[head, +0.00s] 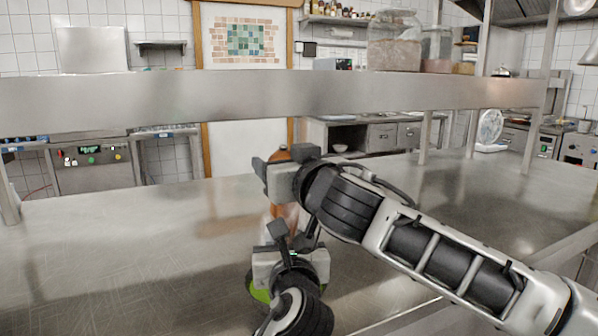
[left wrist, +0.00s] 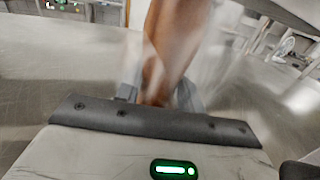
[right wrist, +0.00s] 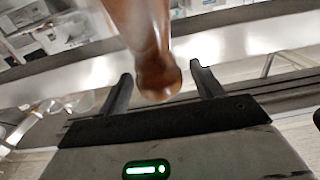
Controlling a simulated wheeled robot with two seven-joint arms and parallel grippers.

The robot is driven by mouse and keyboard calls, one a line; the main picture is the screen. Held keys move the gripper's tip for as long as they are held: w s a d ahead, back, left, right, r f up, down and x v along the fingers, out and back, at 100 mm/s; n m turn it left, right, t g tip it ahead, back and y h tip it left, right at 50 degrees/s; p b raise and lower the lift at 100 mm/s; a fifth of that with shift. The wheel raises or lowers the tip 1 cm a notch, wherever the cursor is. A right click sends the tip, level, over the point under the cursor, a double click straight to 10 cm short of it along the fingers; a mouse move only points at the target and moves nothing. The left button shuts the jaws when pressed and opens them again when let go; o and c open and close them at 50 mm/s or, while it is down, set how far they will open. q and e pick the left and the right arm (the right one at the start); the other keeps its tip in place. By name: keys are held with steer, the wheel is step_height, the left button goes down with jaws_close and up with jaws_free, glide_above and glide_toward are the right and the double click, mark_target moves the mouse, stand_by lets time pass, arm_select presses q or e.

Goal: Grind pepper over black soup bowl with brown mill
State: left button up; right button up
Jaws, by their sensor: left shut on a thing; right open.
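The brown mill (head: 278,156) stands roughly upright above the counter, largely hidden by my arms in the head view. My left gripper (head: 281,236) is shut on its lower part; the left wrist view shows the brown body (left wrist: 172,45) between the blurred fingers. My right gripper (head: 266,168) is at the mill's top. In the right wrist view its fingers (right wrist: 160,78) are open, one either side of the mill's rounded brown knob (right wrist: 158,80), with gaps showing. A bright green patch (head: 258,290) shows beside my left gripper; the black soup bowl itself is mostly hidden there.
The steel counter (head: 120,235) is bare to the left and the right. A steel shelf (head: 130,97) crosses above its back, carrying large jars (head: 393,42) at the right.

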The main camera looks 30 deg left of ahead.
steer(key=v, duration=1.1)
steer(key=shift+d, duration=0.2)
steer(key=shift+s+r, duration=0.1)
steer(key=shift+s, duration=0.05)
steer(key=w+a+m, duration=0.3)
steer(key=m, duration=0.9)
steer(key=w+a+m, duration=0.3)
steer(key=a+m, duration=0.1)
steer(key=m, duration=0.8)
steer(key=w+a+m, duration=0.2)
steer(key=a+m, duration=0.1)
steer(key=m, duration=0.9)
steer(key=shift+w+a, duration=0.4)
